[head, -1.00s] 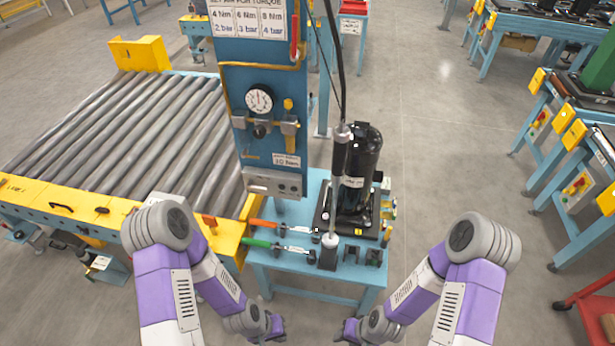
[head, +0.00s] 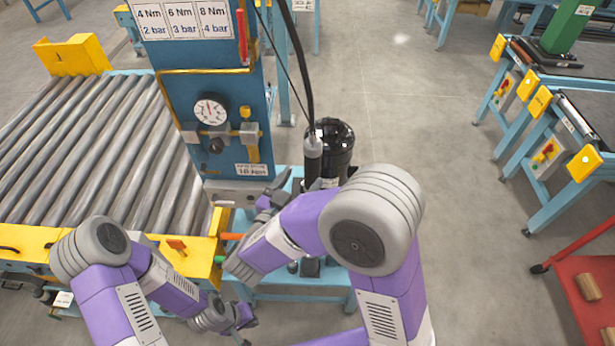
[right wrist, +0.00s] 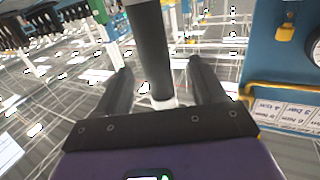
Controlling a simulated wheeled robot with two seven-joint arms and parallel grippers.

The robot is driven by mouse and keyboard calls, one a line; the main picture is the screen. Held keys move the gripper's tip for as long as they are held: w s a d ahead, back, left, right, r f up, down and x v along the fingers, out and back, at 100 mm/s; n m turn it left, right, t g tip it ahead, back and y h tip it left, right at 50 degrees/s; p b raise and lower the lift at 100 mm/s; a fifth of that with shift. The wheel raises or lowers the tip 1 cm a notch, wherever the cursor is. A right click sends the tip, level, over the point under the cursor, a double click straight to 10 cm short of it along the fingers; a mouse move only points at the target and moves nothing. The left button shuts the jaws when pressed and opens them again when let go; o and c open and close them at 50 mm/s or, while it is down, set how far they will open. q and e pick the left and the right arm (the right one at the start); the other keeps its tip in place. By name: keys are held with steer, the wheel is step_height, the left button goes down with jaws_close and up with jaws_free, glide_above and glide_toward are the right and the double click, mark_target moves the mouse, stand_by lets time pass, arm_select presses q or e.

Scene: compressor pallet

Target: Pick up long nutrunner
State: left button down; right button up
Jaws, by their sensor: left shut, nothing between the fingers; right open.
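The long nutrunner (head: 313,158) hangs upright from a black hose beside the blue column, in front of the black compressor (head: 338,148). My right arm hides its lower part in the head view. My right gripper (head: 272,193) is open, just left of and below the visible part of the nutrunner. In the right wrist view, a dark upright cylinder (right wrist: 152,50), which looks like the nutrunner, shows between the open fingers (right wrist: 160,88). I cannot tell whether it is inside the jaws or beyond them. My left gripper (head: 242,326) is shut and empty, low at the front.
The blue column (head: 213,85) with its gauge (head: 210,109) stands close behind my right gripper. A roller conveyor (head: 95,150) fills the left. A light-blue table (head: 285,278) lies under my right arm. A red cart (head: 590,335) is at lower right. Open floor lies right of the compressor.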

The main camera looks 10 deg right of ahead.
mark_target(316, 158)
steer(key=shift+w+d+r+h, duration=0.15)
steer(key=shift+r+h, duration=0.15)
steer(key=shift+r, duration=0.05)
steer(key=shift+w+d+r, duration=0.1)
steer(key=shift+w+d, duration=0.05)
steer(key=shift+d, duration=0.1)
steer(key=x, duration=0.6)
steer(key=shift+d+r, duration=0.2)
steer(key=shift+r, duration=0.05)
jaws_close()
